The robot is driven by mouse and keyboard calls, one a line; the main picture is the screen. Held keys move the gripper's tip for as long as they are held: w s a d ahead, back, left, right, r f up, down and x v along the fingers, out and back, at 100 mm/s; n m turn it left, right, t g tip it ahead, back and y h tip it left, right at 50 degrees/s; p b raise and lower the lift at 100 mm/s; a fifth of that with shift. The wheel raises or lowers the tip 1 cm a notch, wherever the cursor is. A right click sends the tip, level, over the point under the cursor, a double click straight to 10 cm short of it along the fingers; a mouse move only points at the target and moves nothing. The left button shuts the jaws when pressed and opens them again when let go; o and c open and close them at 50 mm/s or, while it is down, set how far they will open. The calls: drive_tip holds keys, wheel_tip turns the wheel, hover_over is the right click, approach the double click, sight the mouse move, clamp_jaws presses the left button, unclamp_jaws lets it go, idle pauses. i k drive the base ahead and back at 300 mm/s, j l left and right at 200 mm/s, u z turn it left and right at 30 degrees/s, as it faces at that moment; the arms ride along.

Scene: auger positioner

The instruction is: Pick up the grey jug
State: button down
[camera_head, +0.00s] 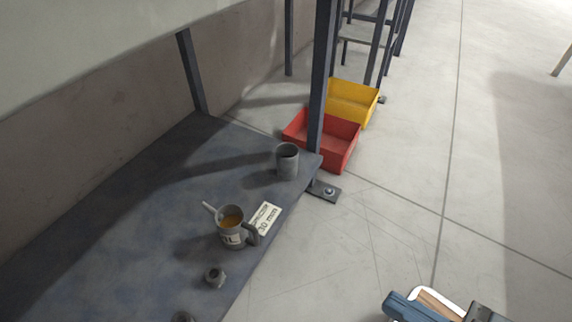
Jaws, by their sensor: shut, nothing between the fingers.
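The grey jug (232,238) stands upright on the dark blue-grey bench top (130,190), close to its right edge. It has a thin pale spout pointing up and left, a dark handle on its right side, and a pale label on its front. Amber liquid shows inside its open top. A part of my own body, blue, white and dark, shows at the bottom right edge of the picture, apart from the bench and the jug. I cannot make out my gripper's fingers in this view.
A grey open cylinder (288,161) stands near the bench's far right corner. A label card reading 30 mm (267,217) lies beside the jug. A nut-like part (215,276) is in front. Red (341,152) and yellow (366,101) bins sit behind a post. The floor at right is clear.

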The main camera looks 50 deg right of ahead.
sight(234, 227)
drive_tip(key=l+u, duration=1.05)
